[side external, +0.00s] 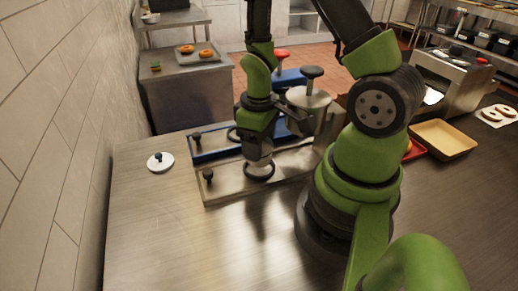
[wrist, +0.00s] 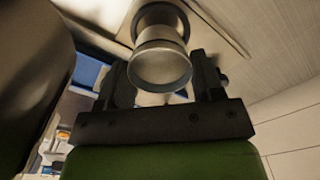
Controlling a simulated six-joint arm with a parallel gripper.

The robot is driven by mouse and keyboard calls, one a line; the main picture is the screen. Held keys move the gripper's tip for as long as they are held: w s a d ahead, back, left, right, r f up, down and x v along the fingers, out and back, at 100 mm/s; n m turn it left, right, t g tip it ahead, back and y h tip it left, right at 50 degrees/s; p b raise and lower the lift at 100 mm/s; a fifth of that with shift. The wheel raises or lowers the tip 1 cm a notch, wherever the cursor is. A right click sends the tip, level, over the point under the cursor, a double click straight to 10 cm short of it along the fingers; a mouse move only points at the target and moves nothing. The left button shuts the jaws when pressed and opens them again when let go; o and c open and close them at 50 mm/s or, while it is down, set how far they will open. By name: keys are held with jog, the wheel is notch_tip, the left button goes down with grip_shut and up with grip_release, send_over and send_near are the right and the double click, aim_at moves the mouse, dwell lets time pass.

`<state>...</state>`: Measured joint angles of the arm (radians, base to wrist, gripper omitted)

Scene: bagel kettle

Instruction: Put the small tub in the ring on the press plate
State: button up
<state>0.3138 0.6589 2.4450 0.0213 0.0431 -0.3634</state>
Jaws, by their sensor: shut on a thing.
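The small tub (wrist: 160,65) is a pale metal cup held between the two dark fingers of my gripper (wrist: 163,78) in the wrist view. In the side external view my gripper (side external: 257,138) points down over the front press plate (side external: 222,186), and the tub (side external: 258,151) shows below it. The ring (side external: 259,175) lies on that plate directly under the tub, with its dark rim showing. I cannot tell whether the tub's lower end is inside the ring or just above it.
A white lid with a dark knob (side external: 160,162) lies on the steel counter to the left. A blue plate (side external: 215,152) is behind the press plate. A tan tray (side external: 443,139) stands at the right. The front left counter is clear.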

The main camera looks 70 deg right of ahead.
notch_tip(320, 180, up, 6)
jog(key=r, duration=0.1)
send_over(224, 134)
jog(key=s+d, duration=0.2)
jog(key=s, duration=0.2)
jog(key=shift+s+a+f, duration=0.1)
jog(key=shift+f, duration=2.25)
jog(key=shift+s+a+f, duration=0.1)
jog(key=shift+f, duration=2.25)
jog(key=shift+f, duration=0.1)
jog(key=o, duration=1)
